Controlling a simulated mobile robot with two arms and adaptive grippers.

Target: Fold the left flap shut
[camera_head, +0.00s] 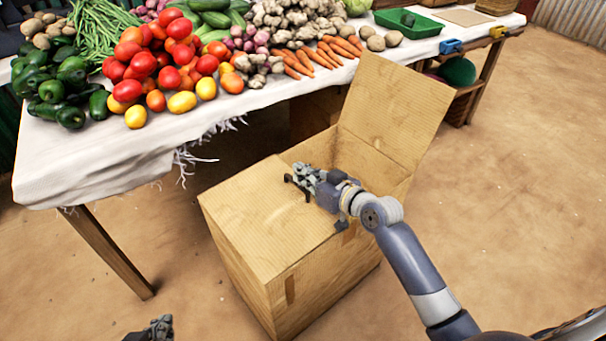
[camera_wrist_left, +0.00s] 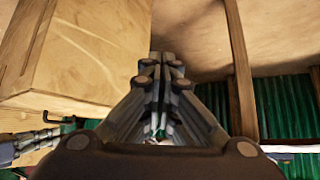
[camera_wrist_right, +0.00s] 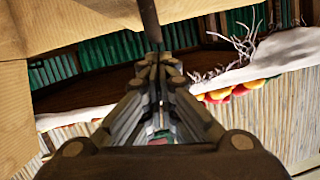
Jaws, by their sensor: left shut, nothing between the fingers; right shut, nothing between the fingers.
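A cardboard box (camera_head: 325,290) stands on the ground in front of the stall table. Its left flap (camera_head: 265,220) lies flat, or nearly so, over the left part of the top. Its right flap (camera_head: 395,105) stands up open at the back right, and part of the opening shows between them. My right gripper (camera_head: 300,182) is shut and empty at the left flap's inner edge; I cannot tell if it touches. It also shows in the right wrist view (camera_wrist_right: 158,65). My left gripper (camera_head: 160,326) is shut and empty, low and left of the box, which shows in the left wrist view (camera_wrist_left: 75,50).
The stall table (camera_head: 90,165) with a white cloth is behind the box and carries tomatoes (camera_head: 145,62), carrots (camera_head: 300,60), other vegetables and a green tray (camera_head: 420,25). A wooden table leg (camera_head: 110,250) stands left of the box. The ground at right is clear.

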